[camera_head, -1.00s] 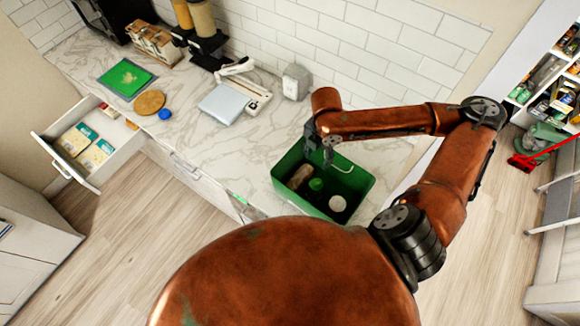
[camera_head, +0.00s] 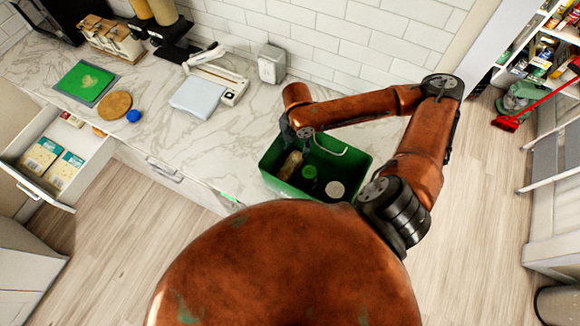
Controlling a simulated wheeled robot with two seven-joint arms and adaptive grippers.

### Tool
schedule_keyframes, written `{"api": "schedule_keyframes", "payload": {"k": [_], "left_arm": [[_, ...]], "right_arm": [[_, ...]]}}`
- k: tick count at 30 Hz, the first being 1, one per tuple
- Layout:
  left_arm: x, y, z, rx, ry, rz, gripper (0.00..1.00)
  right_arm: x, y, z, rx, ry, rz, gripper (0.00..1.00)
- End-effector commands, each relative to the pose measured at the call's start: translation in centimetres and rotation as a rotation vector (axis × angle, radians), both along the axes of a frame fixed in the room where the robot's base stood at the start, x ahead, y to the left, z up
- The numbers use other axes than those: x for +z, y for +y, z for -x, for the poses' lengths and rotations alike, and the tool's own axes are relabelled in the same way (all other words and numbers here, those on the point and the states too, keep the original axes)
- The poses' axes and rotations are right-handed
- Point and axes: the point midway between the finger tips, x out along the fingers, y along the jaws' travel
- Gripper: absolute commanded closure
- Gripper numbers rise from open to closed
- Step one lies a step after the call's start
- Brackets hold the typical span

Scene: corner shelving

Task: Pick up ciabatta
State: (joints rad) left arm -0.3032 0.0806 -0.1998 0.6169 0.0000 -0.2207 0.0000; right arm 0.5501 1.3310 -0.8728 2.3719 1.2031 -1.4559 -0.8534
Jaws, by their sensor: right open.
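A green bin (camera_head: 345,192) stands on the marble counter near its front edge. In its left part is a tan-brown, elongated item (camera_head: 291,166) that looks like the ciabatta; it is partly hidden. Beside it in the bin are a green round-topped item (camera_head: 309,173) and a white round item (camera_head: 336,189). My right gripper (camera_head: 298,134) is open, pointing down over the left back side of the bin, close above the brown item. I cannot tell whether it touches it. My left gripper is not in view.
A white scale-like device (camera_head: 199,97) and a grey box (camera_head: 272,64) stand behind and left of the bin. A wooden round board (camera_head: 114,105), a blue lid (camera_head: 133,116) and a green board (camera_head: 84,82) lie further left. An open drawer (camera_head: 91,172) juts out at far left.

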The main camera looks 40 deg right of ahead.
Motion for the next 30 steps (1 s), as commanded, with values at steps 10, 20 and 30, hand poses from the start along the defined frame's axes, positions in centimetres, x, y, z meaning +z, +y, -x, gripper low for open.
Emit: {"api": "schedule_keyframes", "payload": {"k": [10,20,30], "left_arm": [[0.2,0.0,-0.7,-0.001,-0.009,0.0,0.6],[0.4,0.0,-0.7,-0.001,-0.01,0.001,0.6],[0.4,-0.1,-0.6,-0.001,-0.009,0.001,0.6]], "right_arm": [[-3.2,-0.2,0.1,-0.004,0.002,0.0,0.57],[-6.9,-0.5,0.2,-0.004,0.0,0.001,0.57],[-7.0,-0.5,0.2,-0.004,-0.002,0.001,0.65]]}}
